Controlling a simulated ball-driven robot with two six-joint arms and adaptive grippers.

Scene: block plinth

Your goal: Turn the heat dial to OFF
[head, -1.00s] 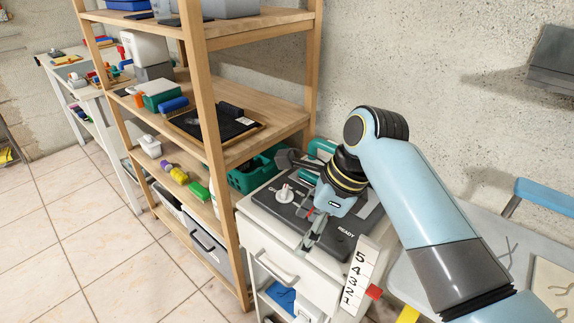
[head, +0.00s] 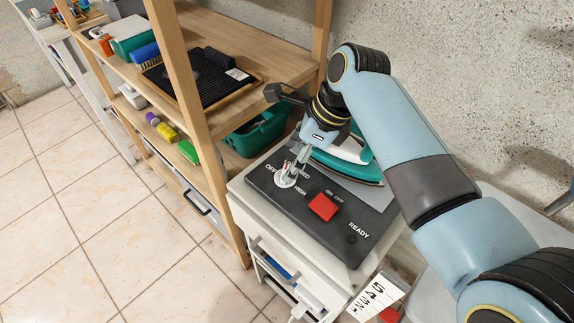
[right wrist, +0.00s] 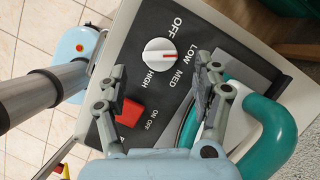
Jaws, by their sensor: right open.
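The heat dial (head: 286,178) is a white round knob on the dark control panel (head: 334,237), with OFF, LOW, MED and HIGH printed around it. In the right wrist view the dial (right wrist: 159,58) has a raised ridge running roughly left to right. I cannot tell surely which label its mark points at. My right gripper (head: 297,168) is open just over the dial, and its fingers partly cover it in the head view. In the right wrist view the open fingers (right wrist: 160,75) are on either side of the dial, with a gap. My left gripper is not in view.
A red ON/OFF switch (head: 322,207) sits near the dial on the panel. A teal and white iron (head: 345,160) rests behind it, close to the gripper. A wooden shelf (head: 215,125) stands at the left, with a green basket (head: 258,134). A number card (head: 372,300) is at the front.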

